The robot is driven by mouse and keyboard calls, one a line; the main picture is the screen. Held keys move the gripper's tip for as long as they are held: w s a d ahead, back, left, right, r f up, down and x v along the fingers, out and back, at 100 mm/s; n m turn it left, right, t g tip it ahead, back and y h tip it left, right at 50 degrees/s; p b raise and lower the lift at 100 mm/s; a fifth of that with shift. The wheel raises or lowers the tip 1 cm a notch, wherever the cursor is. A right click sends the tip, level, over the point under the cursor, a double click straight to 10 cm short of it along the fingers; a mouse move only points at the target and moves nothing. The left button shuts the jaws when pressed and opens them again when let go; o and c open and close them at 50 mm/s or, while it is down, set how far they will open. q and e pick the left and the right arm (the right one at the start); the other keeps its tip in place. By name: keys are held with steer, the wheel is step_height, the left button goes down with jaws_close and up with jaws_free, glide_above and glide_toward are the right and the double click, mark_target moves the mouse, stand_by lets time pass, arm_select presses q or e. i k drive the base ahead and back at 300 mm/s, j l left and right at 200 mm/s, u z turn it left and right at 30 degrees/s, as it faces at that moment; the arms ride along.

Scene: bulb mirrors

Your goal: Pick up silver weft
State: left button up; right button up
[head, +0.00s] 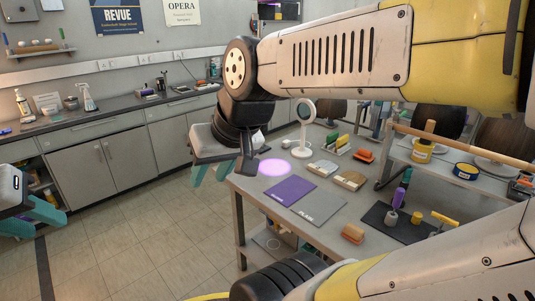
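I cannot make out the silver weft for certain. A grey mat (318,207) with faint lettering lies on the workbench (262,213), touching or close to a purple mat (289,191). My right gripper (212,174), with teal fingers, hangs beyond the bench's left corner. Its fingers are apart, with nothing seen between them. A small pale thing (258,140) shows just behind its wrist, partly hidden. My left gripper (36,214) is at the left edge over the floor, partly cut off. Its teal fingers look apart and empty.
A round mirror (304,113) on a white stand, a glowing pink spot (274,167), two small boxes (348,180) and an orange block (353,233) are on the bench. A black tray (378,216) holds purple, grey and yellow pieces. My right arm hides much of the back. Floor at left is clear.

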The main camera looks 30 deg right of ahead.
mark_target(325, 165)
steer(key=i+j+z, duration=0.15)
steer(key=i, duration=0.65)
steer(key=i+z, duration=0.2)
steer(key=z, duration=0.2)
steer(key=i+z, duration=0.25)
steer(key=z, duration=0.15)
steer(key=i+z, duration=0.2)
steer(key=z, duration=0.15)
steer(key=i+z, duration=0.25)
steer(key=z, duration=0.15)
steer(key=i+z, duration=0.25)
steer(key=z, duration=0.2)
